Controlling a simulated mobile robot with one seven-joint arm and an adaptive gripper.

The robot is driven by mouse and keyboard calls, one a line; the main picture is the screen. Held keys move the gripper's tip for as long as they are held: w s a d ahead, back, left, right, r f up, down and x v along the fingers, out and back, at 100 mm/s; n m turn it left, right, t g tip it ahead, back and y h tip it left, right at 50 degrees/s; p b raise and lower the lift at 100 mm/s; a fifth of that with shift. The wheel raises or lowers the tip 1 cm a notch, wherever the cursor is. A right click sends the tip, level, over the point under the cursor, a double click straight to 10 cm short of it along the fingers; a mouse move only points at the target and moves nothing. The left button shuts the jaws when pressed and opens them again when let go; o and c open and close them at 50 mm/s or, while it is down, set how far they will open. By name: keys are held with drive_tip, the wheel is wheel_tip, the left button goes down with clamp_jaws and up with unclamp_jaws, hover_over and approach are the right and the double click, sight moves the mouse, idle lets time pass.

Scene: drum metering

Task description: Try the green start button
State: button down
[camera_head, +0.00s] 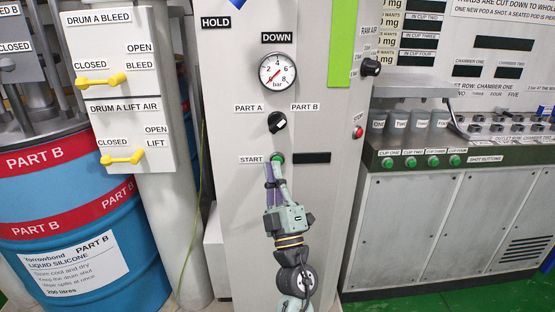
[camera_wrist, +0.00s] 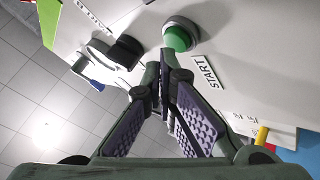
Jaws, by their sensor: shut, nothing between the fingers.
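The green start button (camera_head: 277,157) sits on the pale cabinet front (camera_head: 232,205), beside a START label (camera_head: 251,160). It also shows in the wrist view (camera_wrist: 177,39) as a green cap in a pale round collar. My gripper (camera_head: 276,170) is shut and empty, with its fingertips just below the button in the head view and partly in front of it. In the wrist view the fingertips (camera_wrist: 166,62) end right at the button's edge. I cannot tell whether they touch it or whether the button is pressed in.
A black PART A/PART B selector (camera_head: 277,122) and a pressure gauge (camera_head: 277,71) are above the button. A red STOP button (camera_head: 357,132) is on the cabinet's right side. A blue drum (camera_head: 75,195) stands left; several green shot buttons (camera_head: 410,162) line the right bench.

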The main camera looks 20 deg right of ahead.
drive_tip(key=shift+s+a, duration=0.1)
drive_tip(key=shift+s, duration=0.15)
drive_tip(key=shift+s+a+p, duration=0.25)
drive_tip(key=shift+s+p, duration=0.2)
drive_tip(key=shift+s, duration=0.35)
drive_tip(key=shift+s+a+p, duration=0.2)
drive_tip(key=shift+s+p, duration=0.3)
drive_tip(key=shift+s, duration=0.35)
drive_tip(key=shift+s+a+p, duration=0.25)
drive_tip(key=shift+s+p, duration=0.2)
drive_tip(key=shift+s, duration=0.35)
